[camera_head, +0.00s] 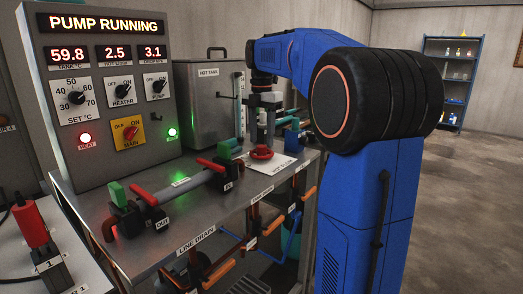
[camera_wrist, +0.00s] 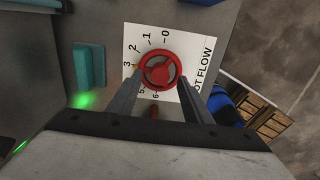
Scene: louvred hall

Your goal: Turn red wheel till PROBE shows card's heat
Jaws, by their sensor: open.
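The red wheel (camera_wrist: 160,69) sits on a white dial plate (camera_wrist: 134,40) marked HOT FLOW with numbers around it. In the head view the wheel (camera_head: 262,153) is on the bench top below my gripper (camera_head: 264,118). In the wrist view my gripper (camera_wrist: 166,95) is open, its two fingers reaching down either side of the wheel's near edge; I cannot tell if they touch it. The control panel (camera_head: 98,170) reads PUMP RUNNING, TANK 59.8, HOT DRAW 2.5 and a third display 3.1. I see no readable PROBE display and no card with a heat.
The metal bench (camera_head: 215,215) carries a LINE pipe (camera_head: 180,183) with green and red handles left of the wheel. A HOT TANK (camera_head: 210,95) stands behind. Pipes hang under the bench front. A blue shelf (camera_head: 450,80) stands far right, with open floor before it.

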